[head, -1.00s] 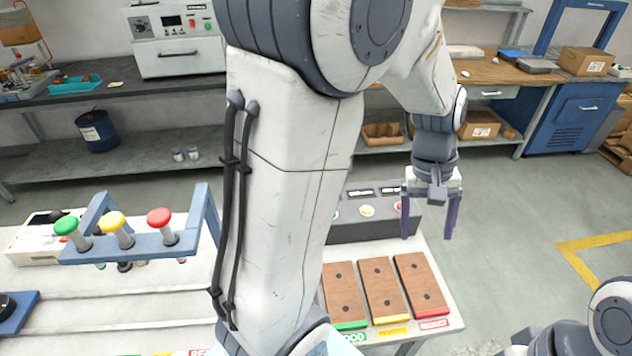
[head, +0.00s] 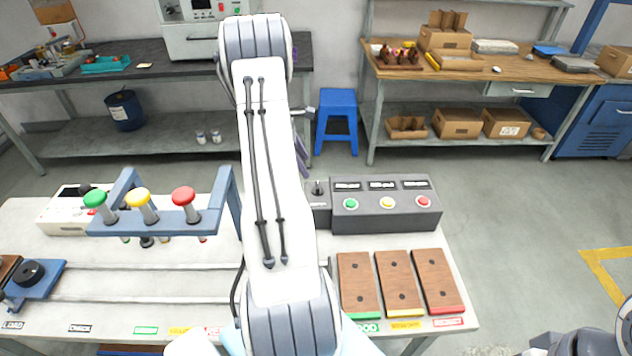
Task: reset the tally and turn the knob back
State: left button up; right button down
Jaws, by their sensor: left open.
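A dark tally box (head: 385,222) stands on the white table, right of the middle, with small displays above a green (head: 350,203), a yellow (head: 387,202) and a red button (head: 424,201). At its left end is a smaller dark unit with a black knob (head: 318,187), partly behind my arm. My left gripper (head: 302,160) is mostly hidden behind my own forearm. A purple finger shows just above and behind the knob unit, apart from the buttons. It is open, and nothing shows in it. My right gripper is out of view.
A blue rack (head: 160,222) with green, yellow and red plungers stands left. Wooden blocks (head: 398,285) lie before the tally box. A blue carriage with a black knob (head: 28,272) is at far left. A blue stool (head: 337,118) and benches stand behind.

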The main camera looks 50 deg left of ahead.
aim_at(317, 184)
pick_arm(q)
jog(key=p+x, duration=0.2)
jog(key=x, duration=0.7)
jog(key=shift+d, duration=0.1)
grip_shut()
